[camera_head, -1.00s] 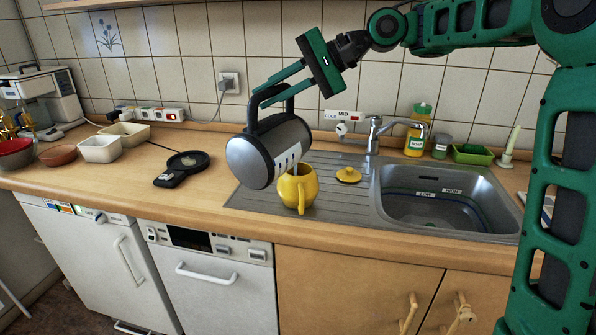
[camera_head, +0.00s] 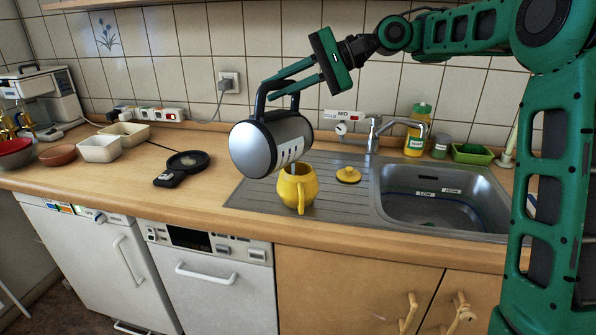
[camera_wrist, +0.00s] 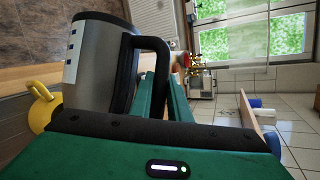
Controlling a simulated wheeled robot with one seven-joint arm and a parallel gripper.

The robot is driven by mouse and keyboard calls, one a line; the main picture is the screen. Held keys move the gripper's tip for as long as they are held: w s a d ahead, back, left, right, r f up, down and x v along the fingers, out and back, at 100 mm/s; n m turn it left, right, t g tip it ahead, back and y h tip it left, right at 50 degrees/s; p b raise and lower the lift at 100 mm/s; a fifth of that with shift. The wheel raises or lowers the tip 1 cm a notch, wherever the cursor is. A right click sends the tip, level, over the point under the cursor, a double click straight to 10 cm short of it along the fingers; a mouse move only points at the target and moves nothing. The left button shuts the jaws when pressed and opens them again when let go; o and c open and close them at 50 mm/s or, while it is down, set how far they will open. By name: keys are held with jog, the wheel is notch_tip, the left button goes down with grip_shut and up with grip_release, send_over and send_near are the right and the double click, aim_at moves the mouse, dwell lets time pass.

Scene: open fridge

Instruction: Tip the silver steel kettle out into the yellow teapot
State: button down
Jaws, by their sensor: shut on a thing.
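The silver steel kettle (camera_head: 288,132) is tilted on its side, its black-rimmed base facing left and its other end toward the yellow teapot (camera_head: 297,187). My gripper (camera_head: 270,90) is shut on the kettle's black handle and holds it above the counter. The kettle's lower right side is just over the teapot's open top. A thin pale streak shows between them, perhaps liquid. The teapot stands upright on the steel drainboard, its handle toward the camera. In the wrist view the kettle (camera_wrist: 100,60) fills the upper left, with part of the teapot (camera_wrist: 42,108) at the left edge.
The yellow teapot lid (camera_head: 348,175) lies on the drainboard (camera_head: 345,205), right of the teapot. The sink (camera_head: 440,197) and tap (camera_head: 374,130) are further right. A black kettle base (camera_head: 187,162) and several bowls are at left.

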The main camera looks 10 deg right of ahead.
jog(key=shift+w+d+r, duration=0.35)
jog(key=shift+d, duration=0.1)
dwell(0.3)
jog(key=shift+w+d+m+y, duration=0.3)
jog(key=shift+w+d+y, duration=0.1)
jog(key=shift+w, duration=0.1)
jog(key=shift+w+d+r+g, duration=0.1)
jog(key=shift+w+d+g, duration=0.1)
jog(key=shift+g, duration=0.1)
jog(key=shift+s+a, duration=0.1)
dwell(1.0)
jog(key=shift+n+t+h, duration=0.5)
jog(key=shift+n+h, duration=0.2)
jog(key=shift+h, duration=0.1)
jog(key=shift+s+a+r, duration=0.15)
jog(key=shift+s+a, duration=1.55)
jog(key=shift+s, duration=0.25)
